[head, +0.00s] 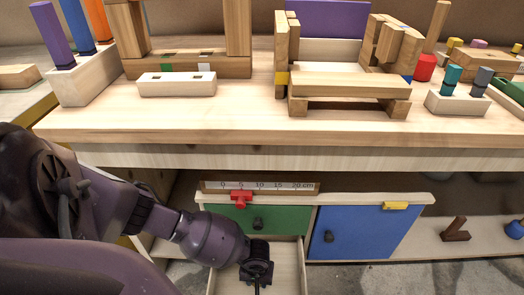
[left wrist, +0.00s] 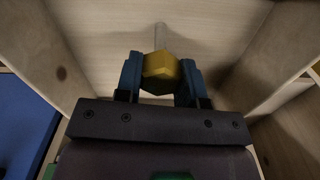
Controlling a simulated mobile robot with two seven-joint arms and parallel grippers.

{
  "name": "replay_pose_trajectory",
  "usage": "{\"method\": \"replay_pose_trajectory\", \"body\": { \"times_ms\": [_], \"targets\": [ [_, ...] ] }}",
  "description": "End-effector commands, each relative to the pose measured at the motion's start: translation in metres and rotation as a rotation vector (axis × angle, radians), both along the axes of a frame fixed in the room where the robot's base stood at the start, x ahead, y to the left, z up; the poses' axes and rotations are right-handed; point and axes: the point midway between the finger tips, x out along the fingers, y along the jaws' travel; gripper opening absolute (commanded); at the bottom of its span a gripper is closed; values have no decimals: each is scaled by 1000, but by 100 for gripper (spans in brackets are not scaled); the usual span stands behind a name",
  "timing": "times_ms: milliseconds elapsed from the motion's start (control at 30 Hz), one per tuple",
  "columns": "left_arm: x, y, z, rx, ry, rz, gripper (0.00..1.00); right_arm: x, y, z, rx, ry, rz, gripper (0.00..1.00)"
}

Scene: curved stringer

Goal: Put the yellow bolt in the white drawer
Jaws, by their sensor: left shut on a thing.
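The yellow bolt (left wrist: 161,66) shows its hexagonal head between the blue fingers of my left gripper (left wrist: 160,82) in the left wrist view. The gripper is shut on it. In the head view my left gripper (head: 257,272) is over the open pale wooden drawer (head: 287,262), below the green front, and hides the bolt. In the left wrist view the drawer's bare inside (left wrist: 95,45) surrounds the gripper, with walls at both sides. I cannot tell whether the bolt touches the drawer floor. My right gripper is not in view.
The workbench edge (head: 280,157) overhangs the drawer. A green drawer front (head: 285,218) and a blue door (head: 355,235) stand behind and beside it. A red piece (head: 241,198) and a ruler (head: 285,186) lie above. A brown block (head: 455,229) is on the shelf at right.

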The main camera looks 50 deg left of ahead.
Motion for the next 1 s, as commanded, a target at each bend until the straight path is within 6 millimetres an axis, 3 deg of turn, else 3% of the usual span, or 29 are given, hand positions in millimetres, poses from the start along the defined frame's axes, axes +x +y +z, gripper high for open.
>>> {"method": "replay_pose_trajectory", "body": {
  "times_ms": [33,500,533,667,1000],
  "targets": [
    [-4,-1,-8,0,5,-2,7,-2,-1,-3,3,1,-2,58],
    [-1,-1,-10,0,-1,-3,7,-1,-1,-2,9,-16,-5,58],
    [-1,-1,-10,0,-1,-3,39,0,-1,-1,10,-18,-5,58],
    [-1,-1,-9,0,-3,-3,59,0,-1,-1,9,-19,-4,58],
    [0,-1,-7,-1,-3,-3,61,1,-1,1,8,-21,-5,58]
  ]
}}
